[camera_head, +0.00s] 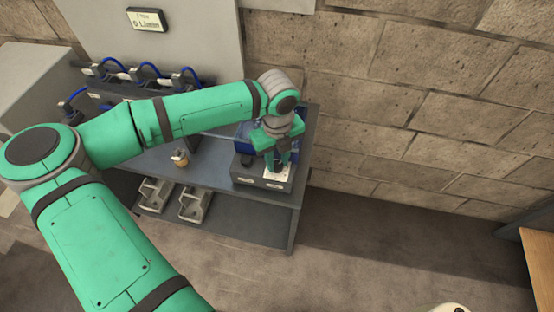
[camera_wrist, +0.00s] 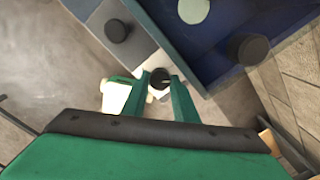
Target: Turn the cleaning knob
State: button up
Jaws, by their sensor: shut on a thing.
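A dark round knob (camera_wrist: 160,76) with a light mark sits on a pale panel (camera_wrist: 147,47) of the machine, between my gripper's two green fingers in the wrist view. My gripper (camera_wrist: 161,92) is shut on this knob. In the head view my gripper (camera_head: 279,162) points down at the white panel (camera_head: 279,176) on the front right of the dark grey machine (camera_head: 262,182). The fingers hide the knob there. I cannot read any label that tells which knob it is.
Another dark knob (camera_wrist: 117,30) stands on the machine, and a dark round cap (camera_wrist: 249,48) lies by the blue basin (camera_wrist: 205,45). The machine stands on a grey bench (camera_head: 215,178). A small brown-and-white item (camera_head: 180,158) is to its left. A brick wall (camera_head: 400,110) is close behind.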

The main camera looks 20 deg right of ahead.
aim_at(277, 164)
jog(key=shift+w+r, duration=0.1)
jog(key=o, duration=0.8)
notch_tip(277, 164, up, 11)
jog(key=shift+f, duration=0.15)
dwell(0.5)
